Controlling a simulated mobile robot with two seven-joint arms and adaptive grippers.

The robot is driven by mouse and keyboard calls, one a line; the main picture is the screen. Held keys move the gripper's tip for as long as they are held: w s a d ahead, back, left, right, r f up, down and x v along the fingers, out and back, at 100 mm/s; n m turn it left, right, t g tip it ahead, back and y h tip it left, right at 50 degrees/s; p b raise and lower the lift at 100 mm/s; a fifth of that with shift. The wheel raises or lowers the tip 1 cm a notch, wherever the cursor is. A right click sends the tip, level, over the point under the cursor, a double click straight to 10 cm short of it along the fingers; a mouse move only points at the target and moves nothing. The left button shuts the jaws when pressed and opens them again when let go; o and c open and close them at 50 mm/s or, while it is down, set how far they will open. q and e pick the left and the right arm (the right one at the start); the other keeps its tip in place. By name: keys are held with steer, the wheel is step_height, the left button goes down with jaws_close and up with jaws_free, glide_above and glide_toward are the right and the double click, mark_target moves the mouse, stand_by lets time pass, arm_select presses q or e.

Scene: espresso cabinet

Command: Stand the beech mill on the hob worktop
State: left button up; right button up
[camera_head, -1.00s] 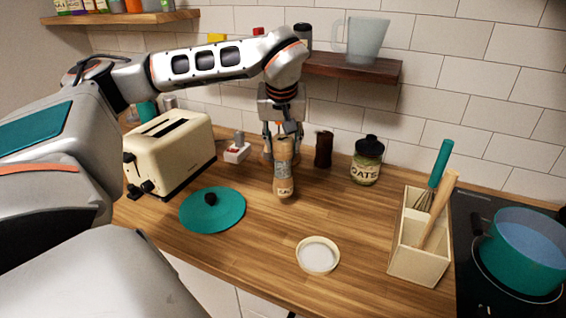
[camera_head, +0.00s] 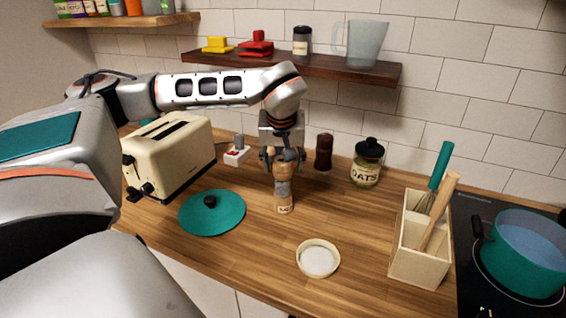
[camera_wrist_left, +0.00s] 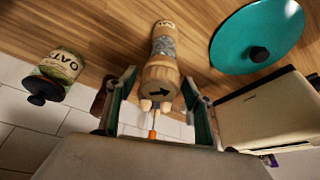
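The beech mill (camera_head: 284,195) is a pale wooden grinder with a grey band and a label near its base. It looks upright over the wooden worktop (camera_head: 345,215), between the teal lid and the dark mill. I cannot tell whether its base touches the wood. My left gripper (camera_head: 284,164) is around its upper part. In the left wrist view, the fingers (camera_wrist_left: 160,82) lie on both sides of the mill's head (camera_wrist_left: 158,72), which has a black arrow on top. Whether they press on it is unclear. The right gripper is not seen.
A teal lid (camera_head: 226,218) and toaster (camera_head: 172,160) are left. A dark mill (camera_head: 323,152) and oats jar (camera_head: 367,163) stand behind right. A small white dish (camera_head: 318,260), utensil box (camera_head: 420,258) and hob (camera_head: 490,293) with a teal pot (camera_head: 525,262) are right.

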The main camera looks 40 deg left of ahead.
arm_select(q)
steer(key=shift+r, duration=0.1)
steer(key=v, duration=1.2)
steer(key=shift+p, duration=0.35)
steer(key=shift+s, duration=0.1)
